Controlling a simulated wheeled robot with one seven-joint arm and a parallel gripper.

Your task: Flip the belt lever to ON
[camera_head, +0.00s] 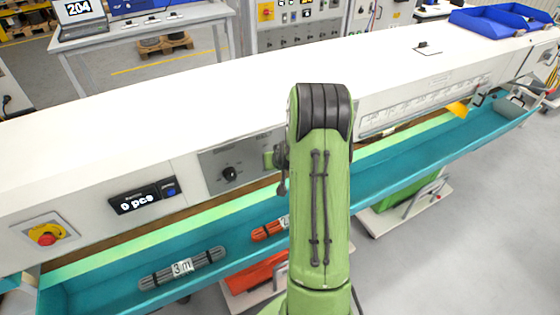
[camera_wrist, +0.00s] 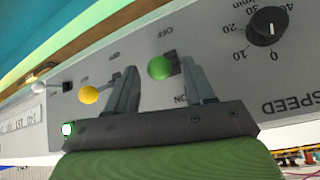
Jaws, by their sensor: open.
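In the wrist view, which looks upside down, a lever with a green ball knob (camera_wrist: 159,68) stands out of a grey panel (camera_wrist: 222,52) between OFF and ON labels. My gripper (camera_wrist: 160,64) is open, with one finger on each side of the green knob. I cannot tell whether either finger touches it. The lever's name label is not readable, and its exact tilt is unclear. A yellow ball knob (camera_wrist: 88,94) and a white ball knob (camera_wrist: 40,86) sit on levers to its left.
A SPEED dial (camera_wrist: 266,26) is right of the green knob; a lit green lamp (camera_wrist: 67,129) is lower left. In the head view, a red stop button (camera_head: 47,236) and a counter reading 0 pcs (camera_head: 136,200) share the machine front. A teal trough (camera_head: 400,152) runs below.

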